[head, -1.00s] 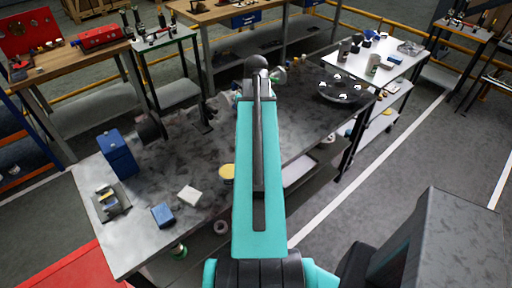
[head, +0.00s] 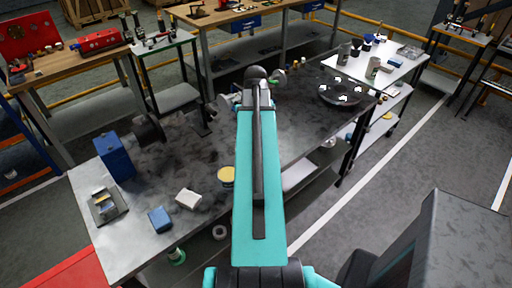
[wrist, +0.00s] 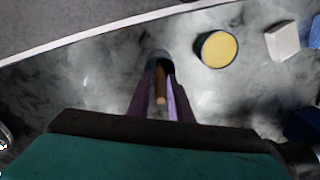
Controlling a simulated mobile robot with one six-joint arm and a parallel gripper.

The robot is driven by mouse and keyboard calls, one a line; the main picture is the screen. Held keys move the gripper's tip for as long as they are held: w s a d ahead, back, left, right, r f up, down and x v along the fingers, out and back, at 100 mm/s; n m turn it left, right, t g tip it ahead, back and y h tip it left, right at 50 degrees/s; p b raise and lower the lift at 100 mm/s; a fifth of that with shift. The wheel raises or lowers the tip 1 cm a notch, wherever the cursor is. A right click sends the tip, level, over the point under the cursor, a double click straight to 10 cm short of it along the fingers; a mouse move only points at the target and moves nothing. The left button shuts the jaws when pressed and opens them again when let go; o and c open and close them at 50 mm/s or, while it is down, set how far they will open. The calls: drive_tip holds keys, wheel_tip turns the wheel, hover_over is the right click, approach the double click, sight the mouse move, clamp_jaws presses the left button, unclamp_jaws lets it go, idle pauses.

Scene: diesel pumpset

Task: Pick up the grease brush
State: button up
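In the wrist view a narrow brown handle (wrist: 161,84), which looks like the grease brush, lies between the two purplish fingers of my gripper (wrist: 161,80). A dark rounded shape (wrist: 159,58) shows at its far end; I cannot tell whether it is part of the brush or something around it. The fingers are apart with the handle between them, but whether they touch it is unclear. In the head view my own arm hides the gripper and the brush.
The grey bench (head: 150,245) carries a yellow-topped tin (head: 227,174), also beside my gripper in the wrist view (wrist: 217,49). A white block (head: 188,199), a small blue block (head: 160,219) and a blue box (head: 113,157) stand left. A dark round flange (head: 342,91) lies at the far right end.

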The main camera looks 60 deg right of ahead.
drive_tip(key=shift+f+b, duration=1.6)
drive_tip(key=shift+f, duration=0.5)
drive_tip(key=shift+s+a+f, duration=0.2)
drive_tip(key=shift+f, duration=0.05)
drive_tip(key=shift+w+d+f, duration=0.25)
drive_tip(key=shift+d+f, duration=0.05)
drive_tip(key=shift+s+a+r, duration=0.1)
drive_tip(key=shift+a+r, duration=0.05)
drive_tip(key=shift+r, duration=0.1)
clamp_jaws()
